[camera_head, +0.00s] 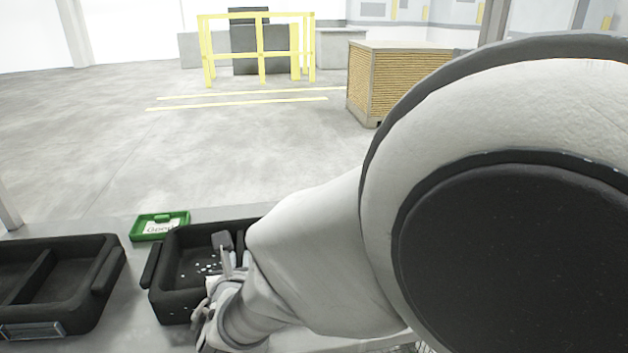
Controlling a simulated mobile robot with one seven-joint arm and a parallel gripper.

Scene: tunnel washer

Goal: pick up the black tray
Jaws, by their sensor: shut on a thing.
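A black tray (172,293) stands on the light table at the lower middle of the head view. It has raised walls and a handle on its left side, and small white bits lie on its floor. My arm hides its right part. My gripper (226,254) reaches over this tray from the right and is shut on it; the exact grip point is partly hidden by the gripper and arm. The tray looks level, and I cannot tell whether it is clear of the table. A second black tray (103,262), with a divider, lies at the far left.
A small green tray (141,236) with a white label stands just behind the black tray. The table (135,325) shows a narrow bare strip between the black trays. Beyond are open floor, a yellow barrier (262,62) and a slatted wooden crate (398,80).

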